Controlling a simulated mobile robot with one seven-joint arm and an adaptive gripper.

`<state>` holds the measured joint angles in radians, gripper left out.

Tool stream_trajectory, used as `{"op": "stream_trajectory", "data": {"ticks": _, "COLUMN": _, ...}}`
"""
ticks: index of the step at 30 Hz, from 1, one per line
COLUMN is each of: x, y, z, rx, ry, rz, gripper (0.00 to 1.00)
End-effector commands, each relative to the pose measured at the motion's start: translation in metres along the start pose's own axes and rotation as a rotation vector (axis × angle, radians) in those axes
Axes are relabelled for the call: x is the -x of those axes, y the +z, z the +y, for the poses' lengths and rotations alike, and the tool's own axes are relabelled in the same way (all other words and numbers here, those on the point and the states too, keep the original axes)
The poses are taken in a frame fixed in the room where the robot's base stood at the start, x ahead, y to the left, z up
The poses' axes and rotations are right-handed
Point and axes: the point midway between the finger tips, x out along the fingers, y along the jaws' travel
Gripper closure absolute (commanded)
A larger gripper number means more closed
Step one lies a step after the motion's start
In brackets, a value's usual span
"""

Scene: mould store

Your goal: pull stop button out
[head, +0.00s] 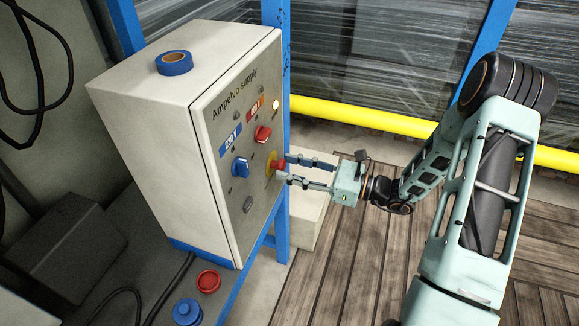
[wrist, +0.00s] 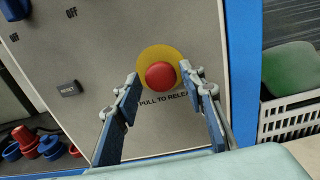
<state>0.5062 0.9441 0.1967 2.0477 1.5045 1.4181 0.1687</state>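The red stop button (wrist: 160,76) sits on a yellow disc (wrist: 186,55) on the front of the control box, above the words "PULL TO RELEASE". In the head view the stop button (head: 281,165) is partly hidden behind my fingertips. My gripper (head: 288,171) is open, with its two fingers pointing at the box front. In the wrist view my gripper (wrist: 158,74) has one finger on each side of the button, with a gap to it on both sides. The fingers are empty. I cannot tell how far the tips reach past the button's face.
The box (head: 145,135) bears a blue knob (head: 241,166), a red knob (head: 263,134) and a reset button (wrist: 70,88). A blue tape roll (head: 174,62) lies on top. A yellow rail (head: 360,118) runs behind my arm. Red and blue caps (wrist: 48,146) lie low at left.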

Motion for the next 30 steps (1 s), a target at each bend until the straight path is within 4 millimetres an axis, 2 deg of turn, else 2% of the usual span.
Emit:
{"op": "stream_trajectory", "data": {"ticks": 9, "x": 0.000, "y": 0.001, "z": 0.000, "rx": 0.001, "ry": 0.000, "rz": -0.001, "gripper": 0.55}}
{"op": "stream_trajectory", "data": {"ticks": 13, "x": 0.008, "y": 0.001, "z": -0.001, "rx": 0.002, "ry": -0.003, "rz": -0.002, "gripper": 0.55}}
{"op": "stream_trajectory", "data": {"ticks": 17, "x": 0.030, "y": 0.001, "z": -0.002, "rx": 0.002, "ry": -0.004, "rz": -0.001, "gripper": 0.55}}
{"op": "stream_trajectory", "data": {"ticks": 24, "x": 0.083, "y": 0.000, "z": -0.001, "rx": 0.001, "ry": -0.005, "rz": 0.000, "gripper": 0.55}}
{"op": "stream_trajectory", "data": {"ticks": 30, "x": 0.111, "y": 0.000, "z": -0.001, "rx": 0.002, "ry": -0.003, "rz": 0.000, "gripper": 0.55}}
